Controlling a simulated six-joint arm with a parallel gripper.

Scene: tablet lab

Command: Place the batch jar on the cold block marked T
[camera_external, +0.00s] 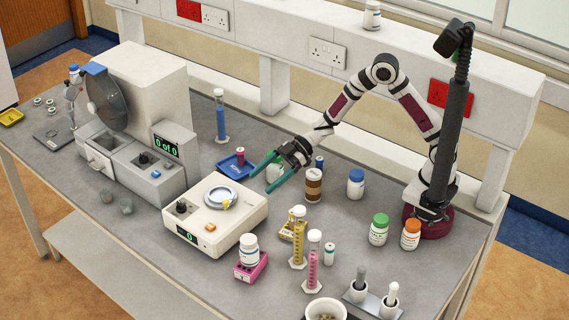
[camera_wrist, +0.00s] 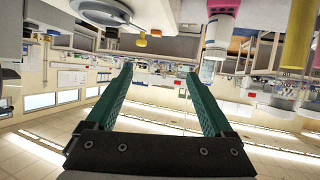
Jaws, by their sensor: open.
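A white jar with a grey-white lid (camera_external: 249,246) stands upright on a pink block (camera_external: 251,268) in front of the balance; it also shows inverted in the wrist view (camera_wrist: 215,38). A blue block (camera_external: 229,166) behind the balance bears a small dark-red-capped vial (camera_external: 240,155). I cannot read which block is marked T, nor which jar is the batch jar. My gripper (camera_external: 267,174) is open beyond the balance, its green fingers apart.
The balance (camera_external: 205,228) stands mid-bench. Yellow and pink cylinders (camera_external: 313,262) stand right of the pink block. Brown (camera_external: 314,186), blue-capped (camera_external: 356,184), green-capped (camera_external: 379,230) and orange-capped (camera_external: 411,235) jars stand right. A mortar (camera_external: 326,310) is at the front edge.

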